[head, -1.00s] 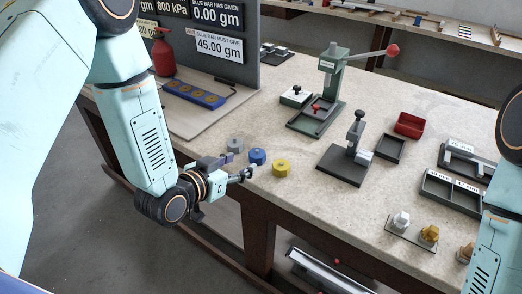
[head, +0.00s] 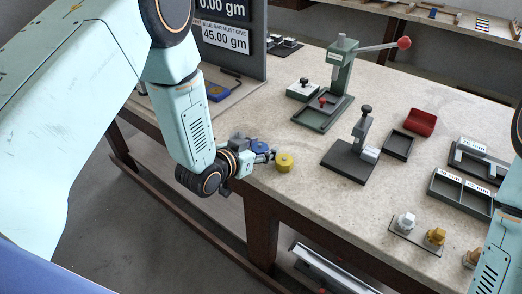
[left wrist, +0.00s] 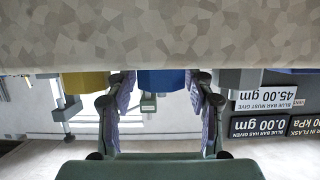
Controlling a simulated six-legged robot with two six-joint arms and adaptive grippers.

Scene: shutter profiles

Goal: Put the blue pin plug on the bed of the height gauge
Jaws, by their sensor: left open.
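The blue pin plug (head: 260,145) stands on the near left edge of the stone bench, partly hidden by my left gripper (head: 262,154) in the head view. My right gripper is out of view.
A yellow plug (head: 284,162) stands close to the right of the blue one, and a grey plug (left wrist: 238,78) on its other side. A green press (head: 340,75), a small dark tray (head: 398,146) and a red bin (head: 420,122) stand beyond.

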